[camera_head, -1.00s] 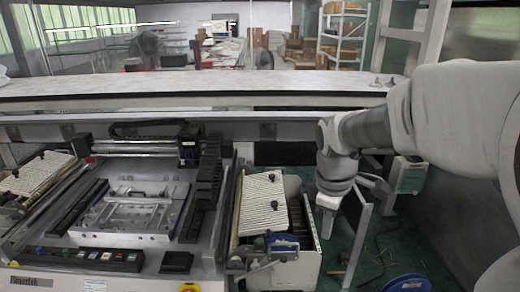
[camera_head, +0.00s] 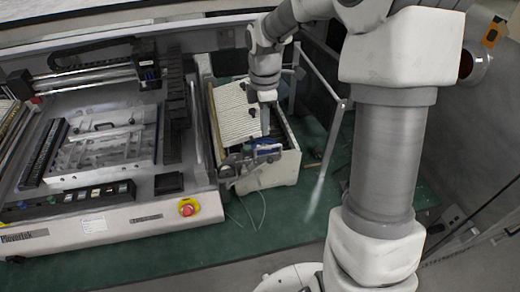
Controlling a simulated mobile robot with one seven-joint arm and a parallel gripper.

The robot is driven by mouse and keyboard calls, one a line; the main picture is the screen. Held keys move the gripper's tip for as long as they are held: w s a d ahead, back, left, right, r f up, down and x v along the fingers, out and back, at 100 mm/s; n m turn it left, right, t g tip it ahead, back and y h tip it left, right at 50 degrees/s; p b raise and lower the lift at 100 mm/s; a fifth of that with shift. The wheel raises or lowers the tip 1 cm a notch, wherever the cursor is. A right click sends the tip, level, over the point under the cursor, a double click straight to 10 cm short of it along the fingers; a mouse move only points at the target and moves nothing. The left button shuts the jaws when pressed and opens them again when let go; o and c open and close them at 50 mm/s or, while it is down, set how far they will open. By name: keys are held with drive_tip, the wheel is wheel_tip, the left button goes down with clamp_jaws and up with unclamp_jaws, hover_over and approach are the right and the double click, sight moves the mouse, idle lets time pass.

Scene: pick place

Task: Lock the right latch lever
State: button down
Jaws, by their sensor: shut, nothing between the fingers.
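A white feeder box (camera_head: 279,166) with a ribbed cream top stands at the right end of the machine. Grey metal latch parts (camera_head: 236,160) sit at its front upper edge, beside a blue round part (camera_head: 266,149). The latch lever itself is too small to tell apart, so its position is unclear. My gripper (camera_head: 265,133) points down over the box, just behind the blue part. It is shut and empty. I cannot tell whether its tips touch anything.
The machine (camera_head: 110,225) fills the left, with a metal plate fixture (camera_head: 103,146) and a red emergency button (camera_head: 188,208). A grey metal frame post (camera_head: 330,135) stands right of the box.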

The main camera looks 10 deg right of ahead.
sight(269, 159)
drive_tip(key=shift+d, duration=0.1)
wheel_tip(269, 159, down, 10)
drive_tip(key=shift+s, duration=0.15)
idle(0.5)
drive_tip(key=shift+d, duration=0.15)
drive_tip(key=shift+d+f+y+p, duration=0.35)
drive_tip(key=shift+d+f+y, duration=0.25)
drive_tip(key=d+f+y+b, duration=0.3)
drive_tip(key=d+f+y, duration=0.1)
drive_tip(key=f, duration=0.4)
drive_tip(key=shift+f+y, duration=0.2)
drive_tip(key=shift+y, duration=0.1)
drive_tip(key=shift+s+d+f, duration=0.1)
drive_tip(key=shift+s+f, duration=0.05)
idle(0.4)
